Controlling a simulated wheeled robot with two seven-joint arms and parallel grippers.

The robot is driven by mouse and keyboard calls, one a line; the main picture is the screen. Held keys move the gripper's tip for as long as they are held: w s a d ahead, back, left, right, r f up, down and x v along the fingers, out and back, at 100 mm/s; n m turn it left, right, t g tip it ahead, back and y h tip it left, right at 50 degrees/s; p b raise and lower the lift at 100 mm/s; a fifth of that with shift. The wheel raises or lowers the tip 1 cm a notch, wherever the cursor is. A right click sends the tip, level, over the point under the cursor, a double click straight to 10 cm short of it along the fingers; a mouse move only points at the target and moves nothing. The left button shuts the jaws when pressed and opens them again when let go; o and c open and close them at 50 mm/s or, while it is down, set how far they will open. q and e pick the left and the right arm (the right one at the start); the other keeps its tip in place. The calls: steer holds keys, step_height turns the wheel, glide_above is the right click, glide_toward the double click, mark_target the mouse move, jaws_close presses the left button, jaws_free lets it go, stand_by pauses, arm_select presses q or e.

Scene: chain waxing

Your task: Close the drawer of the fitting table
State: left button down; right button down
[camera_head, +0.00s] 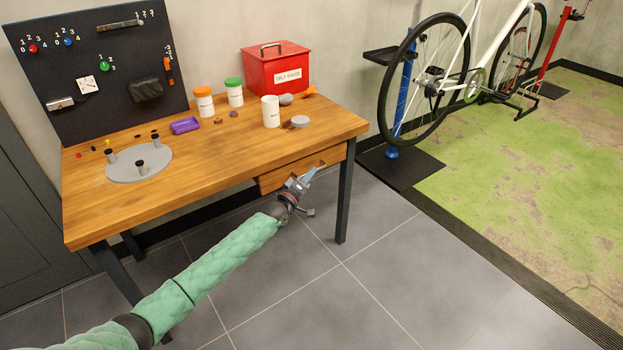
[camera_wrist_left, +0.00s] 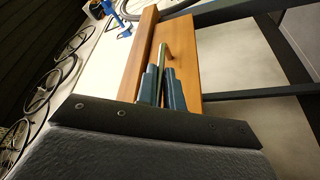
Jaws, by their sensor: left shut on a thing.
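The wooden fitting table (camera_head: 222,150) stands against the wall. Its wooden drawer (camera_head: 275,181) is under the front edge near the right leg; how far it stands out is hard to tell. My left gripper (camera_head: 304,177) reaches the drawer front from the lower left. In the left wrist view, the fingers of my left gripper (camera_wrist_left: 160,86) are close together around a thin bar that looks like the drawer handle (camera_wrist_left: 168,48), in front of the wooden drawer front (camera_wrist_left: 205,65). The gripper hides part of the drawer. My right gripper is out of view.
The dark right table leg (camera_head: 344,200) is beside the drawer. The tiled floor in front is clear.

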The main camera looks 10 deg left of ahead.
arm_select(q)
steer(key=shift+w+a+r, duration=0.1)
steer(key=shift+w+a, duration=0.05)
steer(key=shift+a, duration=0.1)
steer(key=c, duration=1.5)
jaws_free()
steer(key=shift+w, duration=0.1)
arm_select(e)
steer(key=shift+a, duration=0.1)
